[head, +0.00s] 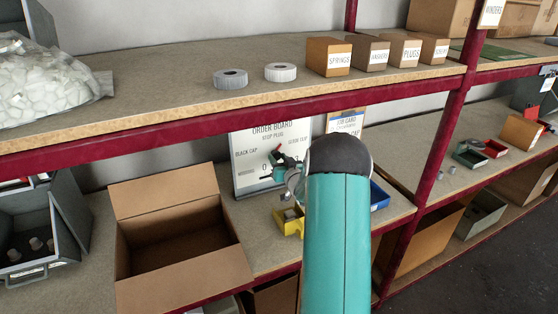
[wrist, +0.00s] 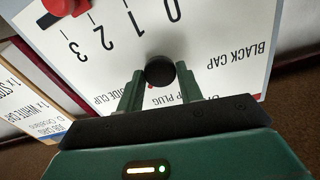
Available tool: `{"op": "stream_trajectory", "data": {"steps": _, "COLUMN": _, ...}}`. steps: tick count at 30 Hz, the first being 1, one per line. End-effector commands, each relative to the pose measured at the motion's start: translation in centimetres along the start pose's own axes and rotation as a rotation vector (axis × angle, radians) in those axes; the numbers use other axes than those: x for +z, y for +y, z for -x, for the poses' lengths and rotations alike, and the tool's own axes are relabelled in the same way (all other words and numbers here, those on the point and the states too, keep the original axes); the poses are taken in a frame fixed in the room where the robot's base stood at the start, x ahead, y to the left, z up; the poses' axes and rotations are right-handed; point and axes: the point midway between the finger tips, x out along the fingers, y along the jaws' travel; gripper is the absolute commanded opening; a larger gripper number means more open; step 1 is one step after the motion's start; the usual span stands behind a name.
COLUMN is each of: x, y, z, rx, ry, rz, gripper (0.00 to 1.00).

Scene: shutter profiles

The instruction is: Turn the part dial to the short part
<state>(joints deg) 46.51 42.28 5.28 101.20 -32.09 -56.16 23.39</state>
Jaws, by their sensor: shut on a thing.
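The white order board (head: 245,180) stands upright on the lower shelf; it also shows upside down in the wrist view (wrist: 215,25). It bears the labels BLACK CAP, STOP PLUG and GUIDE CLIP, and numbers 0 to 3. The round black dial knob (wrist: 160,69) sits between the fingertips of my gripper (wrist: 159,78), which is shut on it. My fingers partly cover STOP PLUG and GUIDE CLIP. A small red mark shows just below the knob in the wrist view. In the head view my gripper (head: 282,170) is at the board and the knob is hidden.
A red slider (wrist: 62,8) is by the numbers. A job card (wrist: 30,100) hangs beside the board. An open cardboard box (head: 180,235) stands left, with yellow (head: 288,222) and blue (head: 379,196) bins near my arm. The upper shelf edge (head: 200,119) runs above.

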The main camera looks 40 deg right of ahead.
Motion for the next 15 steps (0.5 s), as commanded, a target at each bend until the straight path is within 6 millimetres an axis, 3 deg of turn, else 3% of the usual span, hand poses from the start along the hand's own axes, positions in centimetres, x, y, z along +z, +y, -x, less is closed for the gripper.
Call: {"op": "stream_trajectory", "data": {"steps": 15, "x": 0.09, "y": 0.07, "z": 0.05, "rx": 0.001, "ry": -0.002, "rz": -0.216, "gripper": 0.13}}
